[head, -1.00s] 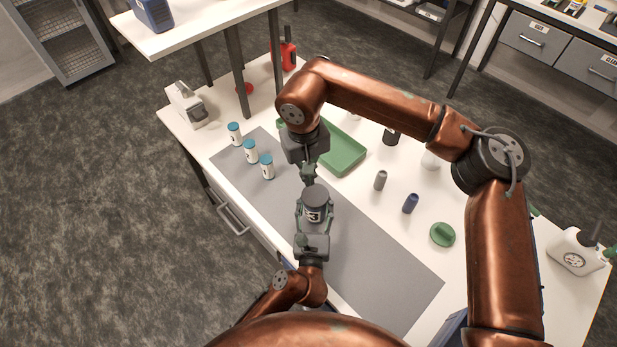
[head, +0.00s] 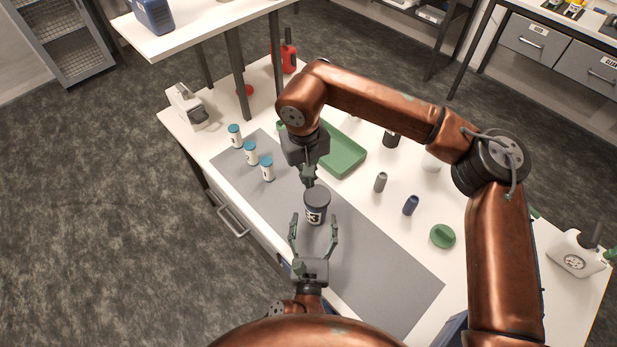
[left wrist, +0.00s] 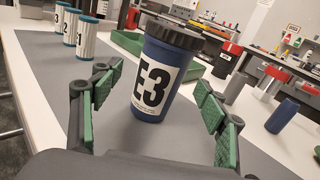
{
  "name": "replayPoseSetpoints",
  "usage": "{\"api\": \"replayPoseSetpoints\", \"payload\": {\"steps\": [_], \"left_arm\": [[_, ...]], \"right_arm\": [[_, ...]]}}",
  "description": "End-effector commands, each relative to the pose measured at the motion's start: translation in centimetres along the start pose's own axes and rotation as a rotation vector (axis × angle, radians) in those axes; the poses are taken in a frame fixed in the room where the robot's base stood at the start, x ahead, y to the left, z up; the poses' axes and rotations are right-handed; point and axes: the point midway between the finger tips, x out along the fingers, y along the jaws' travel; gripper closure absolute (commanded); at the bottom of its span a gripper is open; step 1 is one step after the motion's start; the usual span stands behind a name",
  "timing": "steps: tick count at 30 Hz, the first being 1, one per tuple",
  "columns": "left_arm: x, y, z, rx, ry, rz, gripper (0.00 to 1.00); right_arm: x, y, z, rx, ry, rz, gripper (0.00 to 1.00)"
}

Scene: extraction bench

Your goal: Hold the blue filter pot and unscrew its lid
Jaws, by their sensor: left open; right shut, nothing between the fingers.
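The blue filter pot (head: 316,214) stands on the grey mat, with its dark lid (head: 317,196) on top. In the left wrist view the blue pot (left wrist: 153,95) shows a white E3 label, and its ridged black lid (left wrist: 174,33) is on it. My left gripper (head: 314,230) is open just in front of the pot, its green-padded fingers apart and not gripping it. My right gripper (head: 309,180) is shut and empty, pointing down just behind the lid; whether it touches the lid I cannot tell.
Several white tubes with blue caps (head: 251,153) stand left on the grey mat (head: 375,270). A green tray (head: 343,155) lies behind. A grey vial (head: 380,182), a blue vial (head: 411,204) and a green round object (head: 442,236) are to the right. The mat's front right is clear.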

Motion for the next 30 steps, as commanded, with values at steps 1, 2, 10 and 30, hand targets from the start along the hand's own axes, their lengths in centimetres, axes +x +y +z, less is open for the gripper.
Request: {"api": "replayPoseSetpoints", "payload": {"steps": [1, 2, 10, 30], "left_arm": [[-1.2, 0.0, -0.2, -0.001, 0.004, 0.0, 0.32], [-1.8, 0.0, -0.1, -0.001, 0.003, 0.0, 0.32], [-5.2, 0.0, 0.0, 0.0, 0.0, -0.001, 0.32], [-5.7, 0.0, 0.0, 0.0, -0.001, -0.001, 0.32]], "right_arm": [[0.0, 0.0, 0.0, 0.0, 0.0, 0.0, 1.0], [0.0, 0.0, 0.0, 0.0, 0.0, 0.0, 1.0], [0.0, 0.0, 0.0, 0.0, 0.0, 0.0, 1.0], [0.0, 0.0, 0.0, 0.0, 0.0, 0.0, 1.0]]}}
